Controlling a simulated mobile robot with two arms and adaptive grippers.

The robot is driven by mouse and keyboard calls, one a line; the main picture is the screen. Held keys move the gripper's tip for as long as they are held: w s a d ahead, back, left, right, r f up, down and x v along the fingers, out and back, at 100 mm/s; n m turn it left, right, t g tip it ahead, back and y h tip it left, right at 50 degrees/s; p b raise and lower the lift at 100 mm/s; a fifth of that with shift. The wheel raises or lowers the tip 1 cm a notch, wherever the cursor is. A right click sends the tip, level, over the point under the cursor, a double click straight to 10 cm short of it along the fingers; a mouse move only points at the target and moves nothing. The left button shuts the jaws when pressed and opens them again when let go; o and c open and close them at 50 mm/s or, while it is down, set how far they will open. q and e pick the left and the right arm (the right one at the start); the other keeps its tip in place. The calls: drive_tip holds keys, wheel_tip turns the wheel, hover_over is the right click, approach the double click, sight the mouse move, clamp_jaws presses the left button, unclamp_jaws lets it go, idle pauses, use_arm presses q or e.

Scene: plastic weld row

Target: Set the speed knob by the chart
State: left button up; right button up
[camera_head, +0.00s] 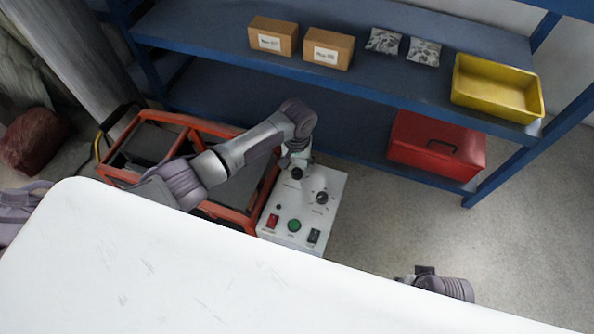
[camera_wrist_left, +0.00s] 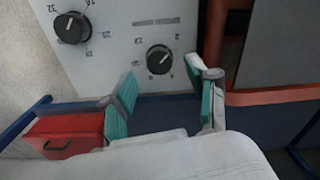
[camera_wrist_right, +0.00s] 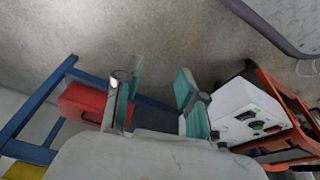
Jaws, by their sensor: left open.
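A white control panel (camera_head: 268,222) has two black knobs. One knob (camera_head: 297,173) is close below my left gripper (camera_head: 297,160). The other knob (camera_head: 322,198) sits to its right and nearer the panel's middle. In the left wrist view, the near knob (camera_wrist_left: 159,59) lies just beyond the open fingers of my left gripper (camera_wrist_left: 163,88), untouched as far as I can see. The other knob (camera_wrist_left: 72,27) has a numbered dial. Which is the speed knob, I cannot read. No chart is legible. My right gripper (camera_wrist_right: 157,92) is open and empty, away from the panel.
The panel also carries a green button (camera_head: 294,225) and red and black switches. An orange frame (camera_head: 183,117) stands beside it. Behind is a blue shelf (camera_head: 215,47) with boxes, a yellow bin (camera_head: 497,88) and a red toolbox (camera_head: 436,145). A white surface (camera_head: 150,270) fills the foreground.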

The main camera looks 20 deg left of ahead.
sight(297, 171)
use_arm(q)
drive_tip(key=shift+f+b, duration=0.45)
drive_tip(key=shift+f, duration=1.2)
use_arm(e)
drive_tip(key=shift+w+v, duration=0.2)
drive_tip(key=shift+v, duration=1)
drive_tip(key=shift+w+v, duration=0.2)
drive_tip(key=shift+v, duration=1.05)
drive_tip(key=shift+r, duration=0.1)
use_arm(q)
clamp_jaws()
